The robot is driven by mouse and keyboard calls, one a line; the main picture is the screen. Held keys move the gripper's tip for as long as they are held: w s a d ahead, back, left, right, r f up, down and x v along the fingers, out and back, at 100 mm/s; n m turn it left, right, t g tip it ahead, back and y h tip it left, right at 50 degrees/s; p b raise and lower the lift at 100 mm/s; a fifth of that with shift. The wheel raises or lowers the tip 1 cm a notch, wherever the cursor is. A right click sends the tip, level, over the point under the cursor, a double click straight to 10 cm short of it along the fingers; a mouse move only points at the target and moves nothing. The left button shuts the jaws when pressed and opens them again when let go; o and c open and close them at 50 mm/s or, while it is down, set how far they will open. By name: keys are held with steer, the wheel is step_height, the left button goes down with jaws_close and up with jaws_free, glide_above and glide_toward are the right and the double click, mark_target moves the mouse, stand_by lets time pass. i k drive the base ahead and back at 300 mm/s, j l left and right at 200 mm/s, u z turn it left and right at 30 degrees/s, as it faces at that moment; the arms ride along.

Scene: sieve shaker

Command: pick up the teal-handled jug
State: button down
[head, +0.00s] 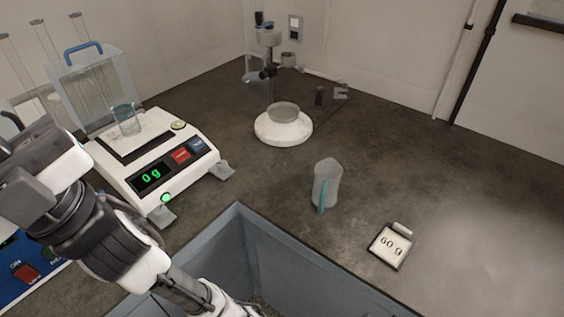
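The jug (329,182) is translucent grey with a teal handle and stands upright on the dark worktop, right of the picture's middle. Its teal handle (321,197) faces the camera, towards the front edge. The jug looks empty, but its inside is hard to see. My arm comes in from the left and runs down out of the bottom edge, over the blue-grey bin. My gripper's fingers do not show, and the visible end of the arm is well apart from the jug, lower and to the left.
A balance (150,160) reading 0 g bears a glass beaker (125,121). A white-based stand (283,129) is behind the jug. A "60 g" card (390,247) lies front right. A blue-grey open bin (283,262) is in front. The worktop right of the jug is clear.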

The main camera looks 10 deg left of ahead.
mark_target(327, 175)
steer(key=j+z, duration=0.25)
steer(key=z, duration=0.15)
steer(key=j+z, duration=0.3)
steer(key=z, duration=0.15)
